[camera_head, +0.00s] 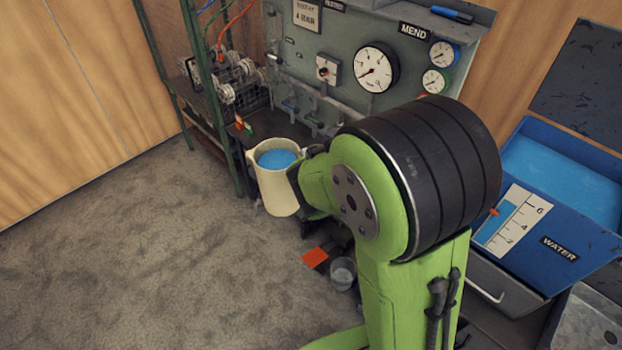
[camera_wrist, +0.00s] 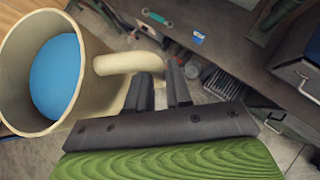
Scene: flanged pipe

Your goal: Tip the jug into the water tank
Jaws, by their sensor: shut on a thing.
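The cream jug (camera_head: 279,190) holds blue water and hangs in the air left of my green arm, nearly upright in the head view. In the wrist view the jug (camera_wrist: 95,65) shows at the left, its handle reaching between the fingers. My gripper (camera_wrist: 163,88) is shut on the jug's handle; in the head view my arm mostly hides the gripper (camera_head: 305,168). The blue water tank (camera_head: 565,262), labelled WATER, stands at the right with its top open. Water shows inside it, and a level scale on its front has a red pointer. The jug is well apart from the tank.
A grey gauge panel (camera_head: 340,75) marked MEND stands behind the jug. A green-framed shelf (camera_head: 200,110) with metal parts is at the back left. A small clear cup (camera_head: 343,273) and an orange piece (camera_head: 315,258) are low near my arm. The carpet at left is clear.

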